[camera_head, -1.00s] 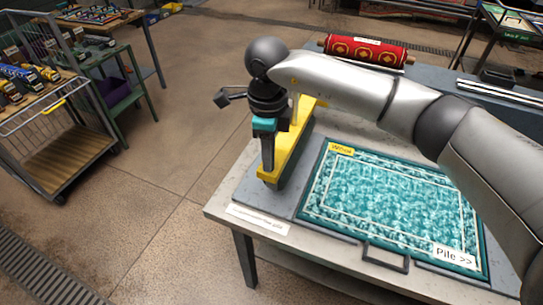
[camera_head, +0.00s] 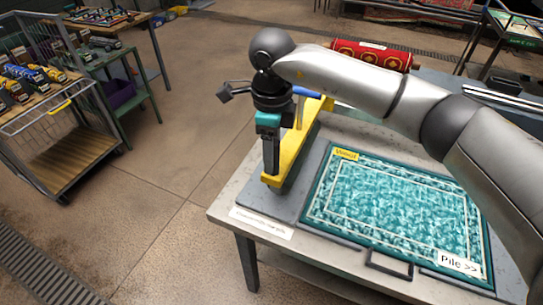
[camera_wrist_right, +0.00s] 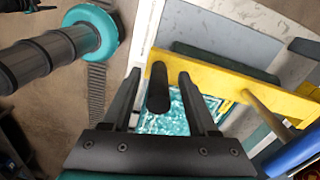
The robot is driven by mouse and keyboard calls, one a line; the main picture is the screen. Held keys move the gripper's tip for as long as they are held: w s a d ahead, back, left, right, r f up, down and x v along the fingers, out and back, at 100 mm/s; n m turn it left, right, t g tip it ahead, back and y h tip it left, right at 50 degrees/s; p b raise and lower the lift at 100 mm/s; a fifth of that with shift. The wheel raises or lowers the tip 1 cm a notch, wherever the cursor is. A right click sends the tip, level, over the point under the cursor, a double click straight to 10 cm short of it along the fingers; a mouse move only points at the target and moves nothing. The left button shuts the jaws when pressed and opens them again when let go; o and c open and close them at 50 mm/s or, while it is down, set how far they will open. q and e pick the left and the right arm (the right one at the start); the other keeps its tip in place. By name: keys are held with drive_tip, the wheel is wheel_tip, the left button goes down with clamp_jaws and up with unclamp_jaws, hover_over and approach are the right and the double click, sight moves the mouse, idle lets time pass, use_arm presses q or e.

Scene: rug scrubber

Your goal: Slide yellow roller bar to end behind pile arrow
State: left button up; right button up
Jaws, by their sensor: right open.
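The yellow roller bar (camera_head: 290,150) lies at the left end of the table, beside the left edge of the teal rug (camera_head: 395,210). The rug's "Pile >>" arrow label (camera_head: 460,264) is at its near right corner. My right gripper (camera_head: 270,160) is over the bar's near part. In the right wrist view, its two fingers (camera_wrist_right: 158,100) are apart, with a dark upright grip (camera_wrist_right: 158,98) between them, in front of the yellow bar (camera_wrist_right: 225,82). I cannot tell whether the fingers touch the grip. My left gripper is out of view.
The grey worktable (camera_head: 230,212) has a front handle (camera_head: 388,264). A red rolled rug (camera_head: 372,54) lies at its back. A wire cart (camera_head: 60,150) stands on the left, with open floor between.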

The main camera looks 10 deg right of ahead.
wheel_tip(320, 180, up, 14)
drive_tip(key=shift+f, duration=0.15)
drive_tip(key=shift+s+f, duration=0.1)
idle(0.3)
